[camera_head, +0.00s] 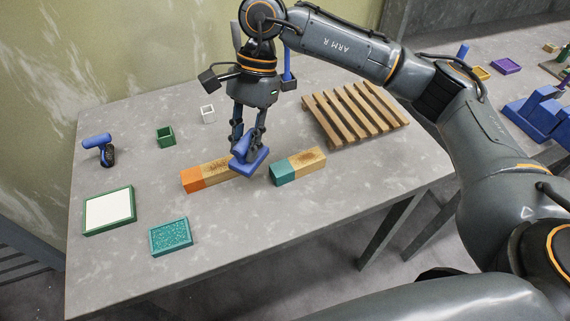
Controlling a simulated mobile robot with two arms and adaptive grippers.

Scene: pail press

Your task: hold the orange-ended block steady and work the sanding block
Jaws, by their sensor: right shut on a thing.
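The orange-ended block (194,180) lies on the grey table, its orange end to the left and its wooden part running right, with a dark mark on top. My right gripper (247,140) points down and is shut on the blue sanding block (251,164). The sanding block is at the right end of the orange-ended block and hides that end. I cannot tell whether the two touch. My left gripper is not in view, and no gripper shows on the orange-ended block's left end.
A teal-ended block (285,173) lies close to the right. A slatted wooden rack (352,112) is behind it. A teal tray (170,237), a green-framed white panel (109,210), a blue drill (98,146), and green (166,137) and white (208,114) boxes stand left. The front middle is clear.

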